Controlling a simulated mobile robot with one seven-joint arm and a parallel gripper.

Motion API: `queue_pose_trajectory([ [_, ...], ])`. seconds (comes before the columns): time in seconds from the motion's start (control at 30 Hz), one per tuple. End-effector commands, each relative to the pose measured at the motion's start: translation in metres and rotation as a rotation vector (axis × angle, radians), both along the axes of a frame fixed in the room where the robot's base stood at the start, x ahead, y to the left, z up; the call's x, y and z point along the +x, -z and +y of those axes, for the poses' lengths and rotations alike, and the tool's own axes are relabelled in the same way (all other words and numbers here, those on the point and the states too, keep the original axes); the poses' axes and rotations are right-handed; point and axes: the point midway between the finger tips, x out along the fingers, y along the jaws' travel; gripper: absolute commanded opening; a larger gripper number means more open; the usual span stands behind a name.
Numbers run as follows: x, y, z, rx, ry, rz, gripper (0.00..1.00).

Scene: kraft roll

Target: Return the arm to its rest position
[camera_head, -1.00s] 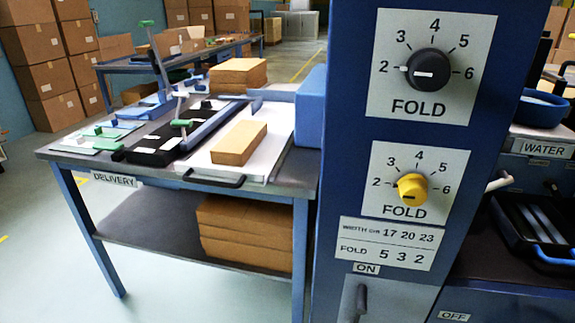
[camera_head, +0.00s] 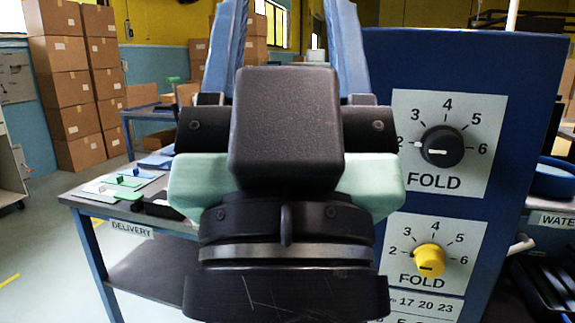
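My gripper (camera_head: 285,35) fills the middle of the head view, seen from behind at close range. Its black wrist is at the bottom, with a black block and pale green parts above it. Two blue fingers reach up to the top edge, set well apart. Background shows between them, and I see nothing held there. The fingertips are at or past the top edge of the picture. The arm behind the wrist is out of view.
A blue panel (camera_head: 470,65) with a black knob (camera_head: 442,146) and a yellow knob (camera_head: 429,260) stands close on the right. Stacked cartons (camera_head: 65,85) stand at the back left. The floor at left is clear.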

Motion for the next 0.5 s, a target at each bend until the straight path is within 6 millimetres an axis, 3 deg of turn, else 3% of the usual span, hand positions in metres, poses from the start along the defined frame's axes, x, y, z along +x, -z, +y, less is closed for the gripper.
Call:
queue_pose_trajectory([
  [0.03, 0.000, -0.023, 0.000, 0.000, 0.001, 0.000, 0.56],
  [0.17, 0.000, -0.054, 0.000, -0.001, 0.002, 0.000, 0.56],
  [0.5, 0.001, -0.158, 0.000, -0.002, 0.002, 0.001, 0.56],
])
